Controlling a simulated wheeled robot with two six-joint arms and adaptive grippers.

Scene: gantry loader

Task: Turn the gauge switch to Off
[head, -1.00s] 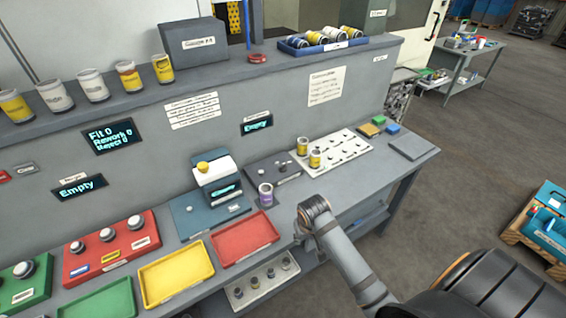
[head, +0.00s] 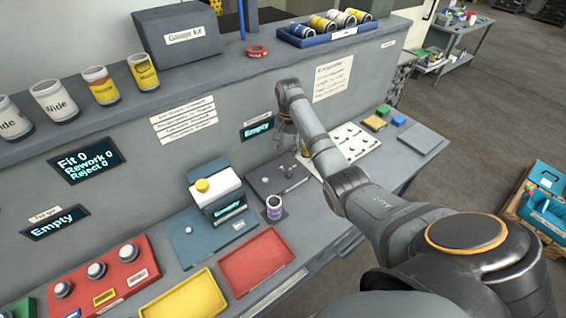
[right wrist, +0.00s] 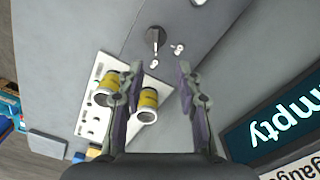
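A dark knob with a short lever (right wrist: 155,37), which looks like the gauge switch, stands on a grey surface in the right wrist view. I cannot read its setting. Two small pale pieces (right wrist: 178,48) are beside it. In the head view, a dark grey plate (head: 262,188) carries small fittings below the "Empty" gauge display (head: 257,127); this display also shows in the right wrist view (right wrist: 284,118). My right gripper (head: 287,135) hangs above the bench near the wall. Its fingers (right wrist: 159,76) are apart and empty, short of the knob. My left gripper is out of view.
A blue-grey device (head: 215,188) and a red tray (head: 256,262) are further left. The shelf (head: 225,75) rises behind.

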